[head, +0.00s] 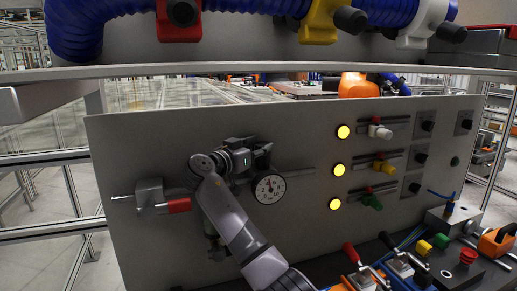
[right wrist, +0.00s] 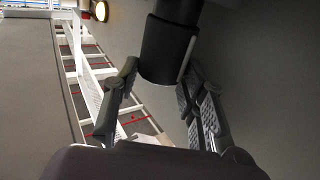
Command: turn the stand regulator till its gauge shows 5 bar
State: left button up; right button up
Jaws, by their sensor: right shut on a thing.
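The stand regulator is on the grey panel (head: 300,235), mostly hidden in the head view behind my right gripper (head: 238,158). In the right wrist view its dark round knob (right wrist: 165,48) stands between the two fingers of my right gripper, which is shut on it. The round white gauge (head: 268,189) sits just right of the gripper. Its needle, with red at it, points roughly upward; the numbers are too small to read. My left gripper is in neither view.
A valve with a red handle (head: 179,205) is left of my wrist. Yellow lamps (head: 339,170) and small coloured valves (head: 382,168) are to the right. A shelf edge (head: 250,72) with blue hoses (head: 110,20) runs above. Levers (head: 352,253) stand low at the right.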

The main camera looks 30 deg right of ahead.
jog(key=o, duration=1.2)
jog(key=shift+s, duration=0.1)
jog(key=shift+c, duration=0.2)
jog(key=shift+a, duration=0.55)
jog(key=v, duration=0.7)
jog(key=shift+s, duration=0.15)
